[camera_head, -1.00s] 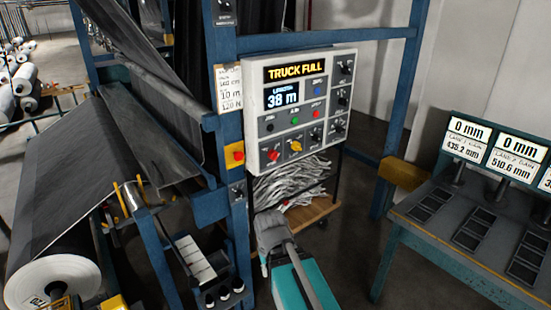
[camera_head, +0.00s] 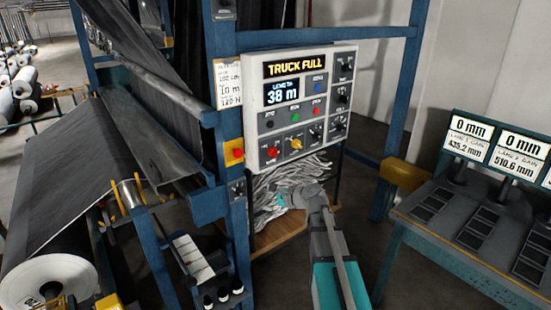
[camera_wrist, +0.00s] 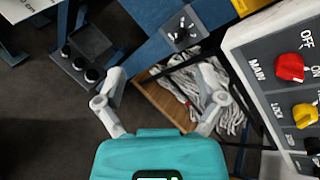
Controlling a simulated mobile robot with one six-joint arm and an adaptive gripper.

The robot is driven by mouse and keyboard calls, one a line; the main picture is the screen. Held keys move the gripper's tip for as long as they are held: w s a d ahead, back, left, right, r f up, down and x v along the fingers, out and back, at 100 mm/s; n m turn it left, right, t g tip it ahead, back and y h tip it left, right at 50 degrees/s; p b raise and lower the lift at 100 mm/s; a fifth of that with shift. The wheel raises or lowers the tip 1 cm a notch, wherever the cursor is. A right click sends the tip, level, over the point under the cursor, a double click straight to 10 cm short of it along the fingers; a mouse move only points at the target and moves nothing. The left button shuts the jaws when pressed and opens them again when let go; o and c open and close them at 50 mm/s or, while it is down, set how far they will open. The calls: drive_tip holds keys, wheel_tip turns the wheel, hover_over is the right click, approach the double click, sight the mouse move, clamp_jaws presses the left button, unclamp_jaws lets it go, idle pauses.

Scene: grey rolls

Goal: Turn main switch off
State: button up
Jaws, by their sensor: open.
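The main switch is a red rotary knob (camera_head: 273,152) at the lower left of the white-framed control panel (camera_head: 246,116). The red knob (camera_wrist: 289,67) also shows at the right of the wrist view, beside the printed words MAIN, OFF and ON. I cannot tell clearly which mark it points at. My gripper (camera_wrist: 160,80) is open and empty, its two fingers spread apart. In the head view my gripper (camera_head: 298,193) is below the panel, in front of the heap of strips. It is apart from the knob, which lies to its right in the wrist view.
A yellow knob (camera_wrist: 305,115) sits close to the red one. A blue post (camera_head: 238,225) with a yellow-backed red button (camera_head: 234,152) stands left of the panel. Grey strips (camera_head: 275,185) lie on a wooden cart (camera_head: 285,233). A bench with displays (camera_head: 467,137) stands right.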

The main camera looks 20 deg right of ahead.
sight(276, 155)
drive_tip(key=w+d+r+m+t+h, duration=0.1)
drive_tip(key=w+d+r+m+t, duration=0.1)
drive_tip(key=d+m, duration=0.4)
drive_tip(key=w+d+r+m+t+h+b, duration=0.1)
drive_tip(key=w+d+r+m+t, duration=0.2)
drive_tip(key=d+m, duration=0.3)
drive_tip(key=shift+w+d+r+t, duration=0.35)
drive_tip(key=shift+w+d+t, duration=0.15)
drive_tip(key=shift+d+t, duration=0.15)
drive_tip(key=shift+w+a, duration=0.1)
drive_tip(key=x, duration=1.3)
drive_tip(key=shift+w+a, duration=0.1)
drive_tip(key=shift+w, duration=0.2)
drive_tip(key=c, duration=1.2)
drive_tip(key=shift+o, duration=0.2)
